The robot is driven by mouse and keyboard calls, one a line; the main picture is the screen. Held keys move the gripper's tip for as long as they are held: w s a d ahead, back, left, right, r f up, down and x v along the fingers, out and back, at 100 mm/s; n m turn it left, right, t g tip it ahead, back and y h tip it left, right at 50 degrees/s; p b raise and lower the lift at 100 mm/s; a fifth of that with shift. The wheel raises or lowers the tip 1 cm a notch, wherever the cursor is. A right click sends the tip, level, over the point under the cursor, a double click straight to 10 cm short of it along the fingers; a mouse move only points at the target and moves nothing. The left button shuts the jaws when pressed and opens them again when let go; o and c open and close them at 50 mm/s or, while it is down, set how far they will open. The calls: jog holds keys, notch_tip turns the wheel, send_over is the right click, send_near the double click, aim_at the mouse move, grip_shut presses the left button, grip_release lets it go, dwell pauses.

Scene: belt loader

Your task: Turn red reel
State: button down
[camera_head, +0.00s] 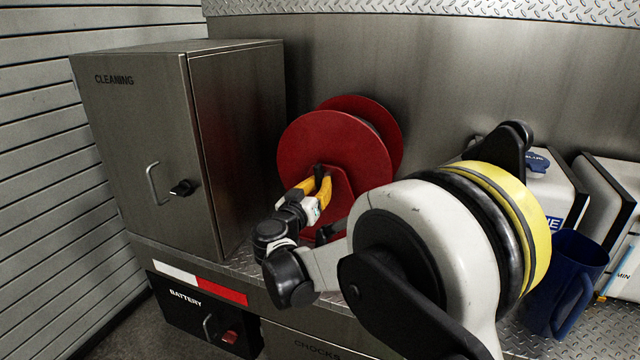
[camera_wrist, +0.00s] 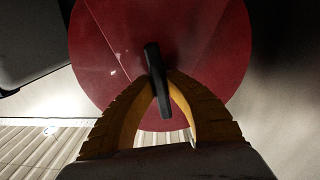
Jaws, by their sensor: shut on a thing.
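The red reel (camera_head: 322,142) stands on the metal deck in the middle of the head view, with two round red flanges and a red stand. In the wrist view its red disc (camera_wrist: 205,50) fills the upper middle. A dark bar-shaped handle (camera_wrist: 152,62) sits at the front of the disc. My gripper (camera_head: 323,178) has yellow fingers and is at the front of the reel. In the wrist view the fingers (camera_wrist: 166,98) close on the dark handle from both sides. The reel's lower front is partly hidden by my arm.
A steel cabinet marked CLEANING (camera_head: 130,140) stands left of the reel, its door shut. A BATTERY drawer (camera_head: 180,312) is below it. A blue jug (camera_head: 566,285) and white containers (camera_head: 560,195) stand at the right. A metal wall (camera_head: 420,80) is behind the reel.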

jog(key=shift+m, duration=0.3)
dwell(0.4)
jog(key=c, duration=1.4)
grip_release()
jog(key=v, duration=1.2)
jog(key=shift+d, duration=0.15)
